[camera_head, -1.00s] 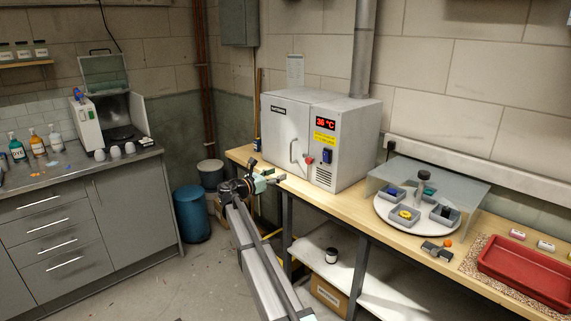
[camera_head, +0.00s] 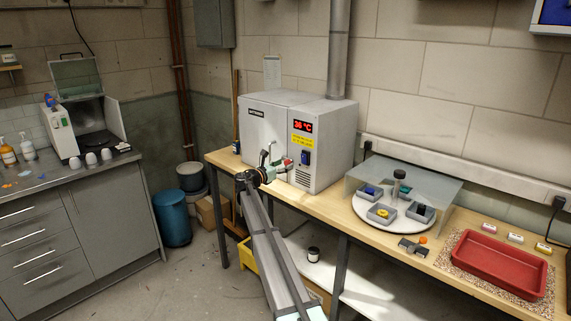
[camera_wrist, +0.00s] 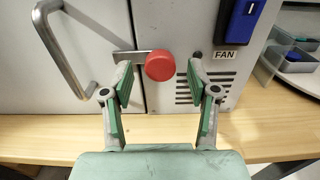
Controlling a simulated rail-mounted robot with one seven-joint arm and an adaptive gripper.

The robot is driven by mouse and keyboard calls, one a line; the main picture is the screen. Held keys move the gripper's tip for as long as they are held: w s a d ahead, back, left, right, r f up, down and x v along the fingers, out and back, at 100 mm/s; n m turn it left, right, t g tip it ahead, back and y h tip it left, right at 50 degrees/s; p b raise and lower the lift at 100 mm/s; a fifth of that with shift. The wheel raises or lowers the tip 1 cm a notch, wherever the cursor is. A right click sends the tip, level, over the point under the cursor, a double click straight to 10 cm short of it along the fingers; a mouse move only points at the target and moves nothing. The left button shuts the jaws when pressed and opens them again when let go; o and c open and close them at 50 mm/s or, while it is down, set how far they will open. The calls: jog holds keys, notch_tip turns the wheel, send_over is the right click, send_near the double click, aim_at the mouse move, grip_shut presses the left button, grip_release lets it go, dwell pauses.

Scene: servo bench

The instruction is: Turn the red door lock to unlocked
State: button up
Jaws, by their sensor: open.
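The red door lock (camera_wrist: 160,66) is a round red knob on the front of the grey oven (camera_head: 268,130). A metal latch bar (camera_wrist: 128,57) runs level to its left, across the seam beside the door. My gripper (camera_wrist: 158,82) is open and empty, its green-padded fingers either side of the knob in the wrist view, with the tips at about its height. I cannot tell how far the tips are from the oven face. In the head view my gripper (camera_head: 283,167) is at the oven front and mostly hides the lock.
The door handle (camera_wrist: 66,50) is left of the knob. The wooden bench (camera_head: 330,208) carries a white turntable (camera_head: 372,222) and a red tray (camera_head: 500,262) to the right.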

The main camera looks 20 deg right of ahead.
jog(key=shift+x, duration=0.8)
grip_shut()
jog(key=shift+f+m+b, duration=0.15)
jog(key=shift+m+b, duration=0.25)
jog(key=shift+b, duration=0.1)
jog(key=shift+m+b, duration=8.6)
jog(key=shift+b, duration=0.7)
jog(key=shift+r, duration=0.2)
